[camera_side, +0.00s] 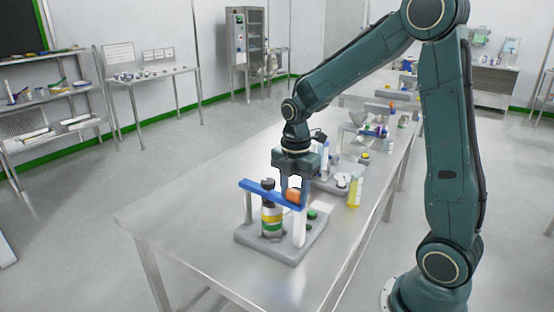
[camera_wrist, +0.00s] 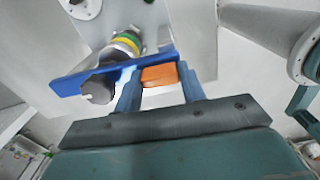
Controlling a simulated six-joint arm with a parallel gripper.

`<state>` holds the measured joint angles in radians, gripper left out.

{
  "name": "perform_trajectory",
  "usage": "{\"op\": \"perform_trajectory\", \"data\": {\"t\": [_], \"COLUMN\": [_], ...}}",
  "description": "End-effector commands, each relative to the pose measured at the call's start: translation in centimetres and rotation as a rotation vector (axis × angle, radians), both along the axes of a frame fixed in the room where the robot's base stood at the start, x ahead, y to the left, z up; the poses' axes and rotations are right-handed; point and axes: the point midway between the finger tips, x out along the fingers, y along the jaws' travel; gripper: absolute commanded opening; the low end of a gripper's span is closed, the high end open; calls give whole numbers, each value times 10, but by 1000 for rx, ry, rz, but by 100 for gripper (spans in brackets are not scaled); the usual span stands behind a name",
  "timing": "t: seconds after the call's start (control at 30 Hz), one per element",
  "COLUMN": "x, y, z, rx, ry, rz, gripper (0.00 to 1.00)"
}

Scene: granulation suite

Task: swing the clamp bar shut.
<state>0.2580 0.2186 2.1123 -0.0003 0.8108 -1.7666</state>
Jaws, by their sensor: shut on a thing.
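The clamp bar (camera_side: 262,193) is a long blue bar above a grey base plate (camera_side: 255,244), beside a white post (camera_side: 299,229). An orange grip block (camera_side: 293,195) sits at its right end. My gripper (camera_side: 292,185) points down with its fingers at the orange block. In the wrist view the blue bar (camera_wrist: 110,72) shows too, and my gripper (camera_wrist: 160,78) is shut on the orange block (camera_wrist: 159,75) between its two blue fingers. A bottle with yellow and green bands (camera_side: 271,222) stands upright on the base, its dark top by the bar. Whether the bar touches it I cannot tell.
A yellow bottle (camera_side: 355,192) and several small items stand farther back on the steel table (camera_side: 190,215). The table's left front part is clear.

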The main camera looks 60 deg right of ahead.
Motion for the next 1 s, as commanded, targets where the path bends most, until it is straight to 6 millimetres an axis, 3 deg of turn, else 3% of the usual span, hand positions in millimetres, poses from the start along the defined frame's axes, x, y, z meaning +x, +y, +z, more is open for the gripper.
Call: {"op": "perform_trajectory", "data": {"t": [0.67,0.7,0.8,1.0], "x": [1,1,0,0], "y": [-13,-13,-13,-12], "z": [2,2,2,1], "rx": [-3,-3,-3,-1], "ry": [-4,-4,-3,-2], "rz": [78,77,77,77], "gripper": [0,42,62,62]}}
